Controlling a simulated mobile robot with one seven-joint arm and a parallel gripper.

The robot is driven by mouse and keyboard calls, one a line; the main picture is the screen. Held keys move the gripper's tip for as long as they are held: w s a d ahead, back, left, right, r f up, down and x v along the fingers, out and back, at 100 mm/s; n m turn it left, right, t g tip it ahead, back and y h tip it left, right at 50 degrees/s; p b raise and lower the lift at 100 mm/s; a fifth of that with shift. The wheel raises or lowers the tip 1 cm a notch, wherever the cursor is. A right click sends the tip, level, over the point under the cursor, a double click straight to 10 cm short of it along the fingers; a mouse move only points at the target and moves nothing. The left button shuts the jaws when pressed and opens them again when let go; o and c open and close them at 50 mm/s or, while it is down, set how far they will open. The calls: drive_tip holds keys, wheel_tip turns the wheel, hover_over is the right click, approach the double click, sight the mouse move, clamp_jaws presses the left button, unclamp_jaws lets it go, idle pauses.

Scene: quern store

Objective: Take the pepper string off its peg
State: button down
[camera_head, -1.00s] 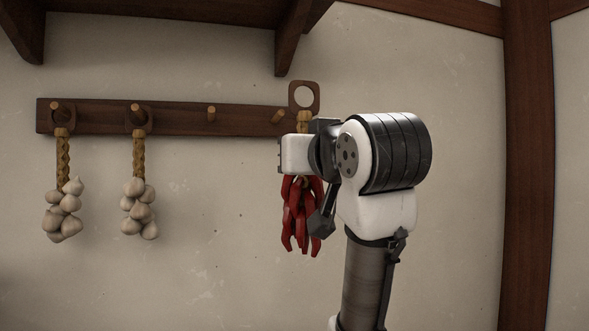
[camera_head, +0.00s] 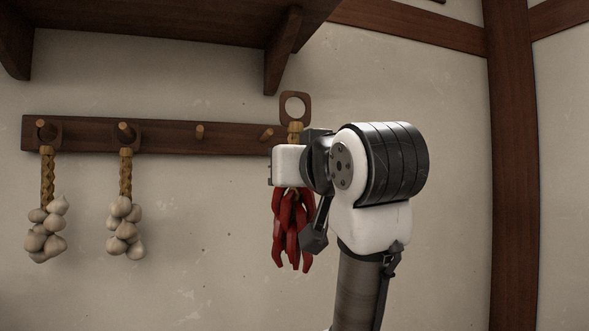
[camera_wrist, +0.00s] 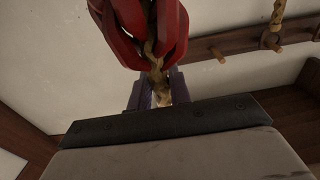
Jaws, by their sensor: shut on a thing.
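The pepper string has a square wooden hanging ring (camera_head: 295,93), a tan braid and a bunch of red peppers (camera_head: 291,225). In the head view its ring stands upright, up and to the right of the bare rightmost peg (camera_head: 266,134), with the peg outside its hole. My gripper (camera_head: 290,165) covers part of the string between ring and peppers. In the wrist view, my gripper (camera_wrist: 159,93) is shut on the braid (camera_wrist: 158,72), with the red peppers (camera_wrist: 143,30) at the top. The ring is hidden there.
A dark peg rail (camera_head: 85,134) runs along the pale wall. Two garlic strings (camera_head: 44,235) (camera_head: 124,225) hang on its left pegs; another peg (camera_head: 199,131) is bare. A bracketed shelf (camera_head: 170,22) is above. A dark post (camera_head: 512,170) stands at right.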

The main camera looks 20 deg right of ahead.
drive_tip(key=shift+s+r+b, duration=0.1)
drive_tip(key=shift+s+b, duration=0.5)
drive_tip(key=shift+s, duration=1.95)
drive_tip(key=s+b, duration=0.4)
drive_tip(key=s, duration=0.2)
